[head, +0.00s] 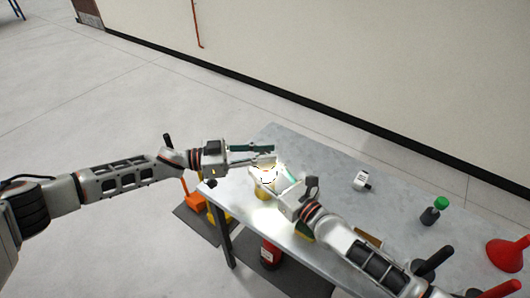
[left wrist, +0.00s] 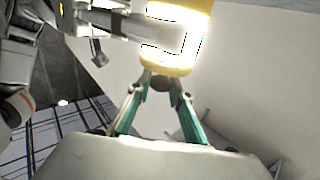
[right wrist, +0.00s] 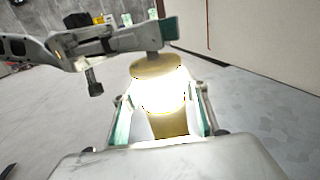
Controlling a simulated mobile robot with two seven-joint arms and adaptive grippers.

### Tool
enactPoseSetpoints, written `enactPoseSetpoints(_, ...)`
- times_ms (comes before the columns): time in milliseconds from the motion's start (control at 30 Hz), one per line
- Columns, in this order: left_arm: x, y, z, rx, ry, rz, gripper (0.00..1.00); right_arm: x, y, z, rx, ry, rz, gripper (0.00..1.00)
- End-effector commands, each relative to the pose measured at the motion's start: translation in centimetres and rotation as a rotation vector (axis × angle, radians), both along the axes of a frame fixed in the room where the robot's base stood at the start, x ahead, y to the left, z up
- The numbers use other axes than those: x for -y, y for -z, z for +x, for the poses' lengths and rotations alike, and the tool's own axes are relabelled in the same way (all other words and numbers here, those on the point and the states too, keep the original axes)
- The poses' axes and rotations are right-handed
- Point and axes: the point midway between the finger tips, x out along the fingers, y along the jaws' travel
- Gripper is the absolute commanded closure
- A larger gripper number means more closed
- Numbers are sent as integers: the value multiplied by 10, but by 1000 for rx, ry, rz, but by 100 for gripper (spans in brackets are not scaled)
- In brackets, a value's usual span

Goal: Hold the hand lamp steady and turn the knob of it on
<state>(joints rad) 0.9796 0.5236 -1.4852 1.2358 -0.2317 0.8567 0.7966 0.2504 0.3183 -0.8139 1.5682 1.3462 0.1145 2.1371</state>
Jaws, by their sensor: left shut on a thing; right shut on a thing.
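The hand lamp (head: 265,190) is held over the table and glows bright white with yellow parts. In the right wrist view the lamp (right wrist: 158,68) stands roughly upright between the two fingers of my right gripper (right wrist: 160,112), which is shut on its body. My left gripper (left wrist: 167,80) is shut on a small dark knob (left wrist: 172,84) at the lamp's yellow end. Both grippers meet close together at the lamp in the head view. The glare hides much of the lamp's body and the exact finger contacts.
The grey table (head: 320,160) carries a small white-and-dark item (head: 362,181), a green-capped dark bottle (head: 434,211) and a red funnel (head: 506,254). A red canister (head: 270,253) stands below. The table's back left part is clear.

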Motion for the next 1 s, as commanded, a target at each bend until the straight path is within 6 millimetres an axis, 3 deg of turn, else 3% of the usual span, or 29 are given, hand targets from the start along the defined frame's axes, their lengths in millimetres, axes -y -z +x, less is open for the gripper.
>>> enactPoseSetpoints(200, 2, 0, -2, 0, 4, -1, 100, -3, 1, -2, -1, -7, -2, 87)
enactPoseSetpoints(233, 2, 0, -2, 0, 4, -1, 77, -3, 1, -2, -1, -7, -2, 87)
enactPoseSetpoints(300, 2, 0, -2, 0, 3, -1, 64, -3, 1, -2, 0, -6, -1, 87)
enactPoseSetpoints(700, -4, 0, -1, 0, -1, 0, 64, 0, 1, 0, -1, -1, -1, 87)
enactPoseSetpoints(833, -21, 1, -3, 1, -2, 2, 64, 0, 1, 0, -1, -1, -1, 87)
enactPoseSetpoints(1000, -55, 1, -8, 0, -2, 1, 64, 0, 1, 0, -1, 0, -1, 87)
